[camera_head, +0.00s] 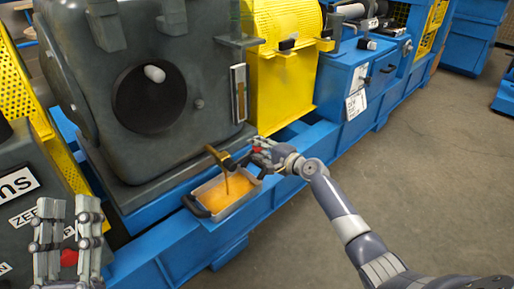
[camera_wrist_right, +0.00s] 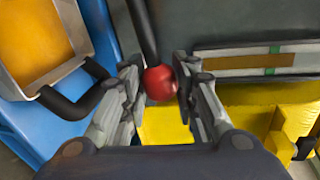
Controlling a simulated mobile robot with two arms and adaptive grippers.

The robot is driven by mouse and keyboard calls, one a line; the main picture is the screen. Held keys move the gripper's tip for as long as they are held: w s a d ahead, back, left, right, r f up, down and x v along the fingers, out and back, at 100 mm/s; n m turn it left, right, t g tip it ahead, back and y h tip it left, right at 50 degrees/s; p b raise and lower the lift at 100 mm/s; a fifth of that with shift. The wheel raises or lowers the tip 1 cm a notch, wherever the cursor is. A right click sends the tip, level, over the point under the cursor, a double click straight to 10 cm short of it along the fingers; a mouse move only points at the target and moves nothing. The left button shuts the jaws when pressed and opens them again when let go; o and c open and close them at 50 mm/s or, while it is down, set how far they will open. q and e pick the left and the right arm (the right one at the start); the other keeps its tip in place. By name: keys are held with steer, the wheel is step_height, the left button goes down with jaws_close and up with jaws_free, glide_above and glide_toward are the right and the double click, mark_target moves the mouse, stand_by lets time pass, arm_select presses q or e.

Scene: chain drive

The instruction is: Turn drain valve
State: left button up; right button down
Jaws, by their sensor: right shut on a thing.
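The drain valve has a brass spout (camera_head: 216,155) low on the grey gear housing, with a dark lever ending in a red ball knob (camera_wrist_right: 160,82). My right gripper (camera_head: 262,152) is shut on this knob; the wrist view shows a finger on each side of it. A thin brownish stream (camera_head: 226,183) runs from the spout down into a metal tray (camera_wrist_right: 52,76) of orange liquid. My left gripper (camera_head: 66,222) is at the lower left, away from the valve, with its fingers apart and nothing seen held.
The grey housing (camera_head: 195,65) rises behind the tray, with a sight gauge (camera_head: 239,93) on its side. A yellow guard (camera_head: 280,85) stands to its right. A blue base frame (camera_head: 165,250) runs beneath. The tray has black handles (camera_wrist_right: 78,100). Open floor (camera_head: 430,170) lies at right.

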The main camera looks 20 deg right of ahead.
arm_select(q)
steer(key=shift+s+a+r+t, duration=0.1)
steer(key=shift+s+r+t, duration=0.5)
steer(key=shift+r, duration=0.1)
arm_select(e)
steer(key=shift+s+d+f, duration=0.1)
steer(key=shift+f, duration=0.45)
steer(key=c, duration=1.5)
jaws_free()
steer(key=shift+m, duration=0.3)
steer(key=shift+o, duration=1.4)
steer(key=shift+s+d+r, duration=0.1)
steer(key=shift+r, duration=0.05)
arm_select(q)
steer(key=shift+h, duration=0.4)
arm_select(e)
steer(key=shift+r, duration=0.1)
